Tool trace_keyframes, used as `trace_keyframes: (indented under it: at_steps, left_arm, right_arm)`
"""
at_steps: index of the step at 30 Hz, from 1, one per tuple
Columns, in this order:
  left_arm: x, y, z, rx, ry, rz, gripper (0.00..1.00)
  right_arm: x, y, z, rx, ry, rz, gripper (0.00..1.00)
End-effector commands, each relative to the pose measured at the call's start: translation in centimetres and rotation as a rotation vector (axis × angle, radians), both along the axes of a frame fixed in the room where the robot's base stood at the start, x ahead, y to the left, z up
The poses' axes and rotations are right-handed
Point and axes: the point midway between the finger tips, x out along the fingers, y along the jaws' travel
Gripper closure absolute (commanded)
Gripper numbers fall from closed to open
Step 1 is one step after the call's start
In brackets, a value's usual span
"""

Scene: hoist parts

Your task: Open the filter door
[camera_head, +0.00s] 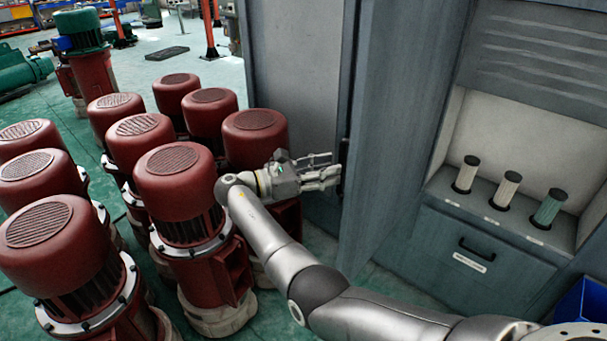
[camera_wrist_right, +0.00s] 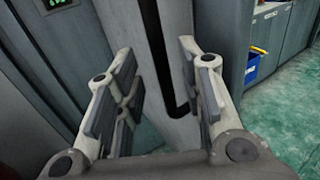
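The filter door (camera_head: 400,110) is a tall grey-blue panel. It stands swung out from the cabinet (camera_head: 440,235), and the recess beside it shows three filter cylinders (camera_head: 506,190). My right gripper (camera_head: 328,170) is at the door's outer edge, fingers pointing right toward a dark handle strip. In the right wrist view my right gripper (camera_wrist_right: 160,75) has its fingers spread apart, with the door's edge (camera_wrist_right: 165,40) and its dark slot (camera_wrist_right: 180,105) between and beyond them. I cannot tell whether the fingers touch it. My left gripper is not in view.
Several red motors (camera_head: 175,180) stand close together left of and behind my right arm. A grey panel (camera_head: 295,60) stands behind the gripper. A drawer (camera_head: 470,262) with a black handle is below the filters. A blue bin (camera_head: 582,308) is at the lower right.

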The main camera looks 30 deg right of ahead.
Motion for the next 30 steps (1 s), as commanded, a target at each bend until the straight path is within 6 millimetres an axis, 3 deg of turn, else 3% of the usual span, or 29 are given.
trace_keyframes:
  at_steps: [3,12,21,30]
  left_arm:
    - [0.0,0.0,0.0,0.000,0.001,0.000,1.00]
    - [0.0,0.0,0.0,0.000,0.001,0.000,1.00]
    - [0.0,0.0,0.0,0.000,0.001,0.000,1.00]
    - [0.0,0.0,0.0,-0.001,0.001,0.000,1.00]
  right_arm:
    - [0.3,2.6,0.1,-0.001,0.001,0.003,0.65]
    - [0.7,6.2,0.1,0.000,0.001,0.000,0.65]
    - [0.8,7.6,0.1,0.000,-0.001,-0.001,0.65]
    - [0.8,7.8,0.0,-0.001,0.000,-0.002,0.65]
